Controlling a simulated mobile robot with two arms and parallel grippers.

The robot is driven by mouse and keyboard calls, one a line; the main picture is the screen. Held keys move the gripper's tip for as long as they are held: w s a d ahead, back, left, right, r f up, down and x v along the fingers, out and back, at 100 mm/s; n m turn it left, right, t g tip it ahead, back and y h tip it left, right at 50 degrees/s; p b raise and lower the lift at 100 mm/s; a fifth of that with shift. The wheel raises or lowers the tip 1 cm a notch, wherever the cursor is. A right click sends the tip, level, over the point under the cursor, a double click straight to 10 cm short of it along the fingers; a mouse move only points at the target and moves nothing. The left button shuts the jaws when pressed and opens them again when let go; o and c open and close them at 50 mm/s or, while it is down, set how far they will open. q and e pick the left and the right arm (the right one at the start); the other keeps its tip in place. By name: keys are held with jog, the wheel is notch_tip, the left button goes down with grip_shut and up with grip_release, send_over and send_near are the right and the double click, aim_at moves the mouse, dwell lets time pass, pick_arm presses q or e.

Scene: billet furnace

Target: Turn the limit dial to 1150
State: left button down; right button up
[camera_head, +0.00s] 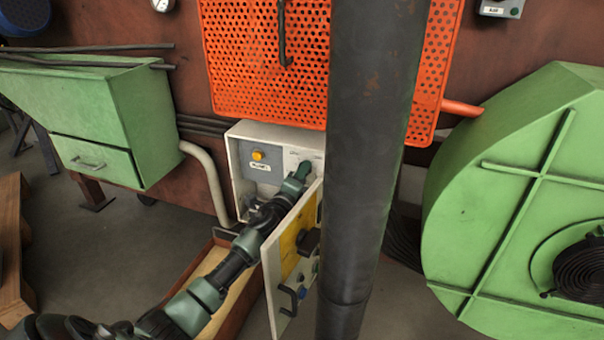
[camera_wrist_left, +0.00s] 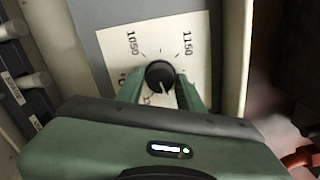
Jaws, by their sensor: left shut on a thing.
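The limit dial is a black round knob (camera_wrist_left: 160,75) on a white scale plate (camera_wrist_left: 199,72) in the left wrist view. The plate reads 1050 at upper left and 1150 at upper right; a further marking at left is partly hidden by a finger. A pale line shows on the knob's lower part, but I cannot tell for sure which mark it points to. My left gripper (camera_wrist_left: 161,92) has its green fingers on both sides of the knob, shut on it. In the head view the gripper (camera_head: 304,168) reaches into the control box (camera_head: 238,180) and hides the dial. My right gripper is not seen.
The box's open door (camera_head: 273,270), with a black handle (camera_head: 292,298), stands right of my left arm. A dark vertical pipe (camera_head: 357,190) is close at right. An orange perforated guard (camera_head: 245,75) hangs above. An amber lamp (camera_head: 257,155) is in the box.

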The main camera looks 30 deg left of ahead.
pick_arm(q)
jog(key=shift+a+n+p, duration=0.1)
jog(key=shift+n+p, duration=4.6)
jog(key=shift+n, duration=7.2)
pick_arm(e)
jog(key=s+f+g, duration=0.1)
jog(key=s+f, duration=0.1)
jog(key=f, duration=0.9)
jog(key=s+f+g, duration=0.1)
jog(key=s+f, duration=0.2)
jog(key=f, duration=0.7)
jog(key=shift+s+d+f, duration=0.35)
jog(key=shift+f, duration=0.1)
pick_arm(q)
jog(key=c, duration=0.9)
grip_release()
jog(key=shift+r, duration=0.1)
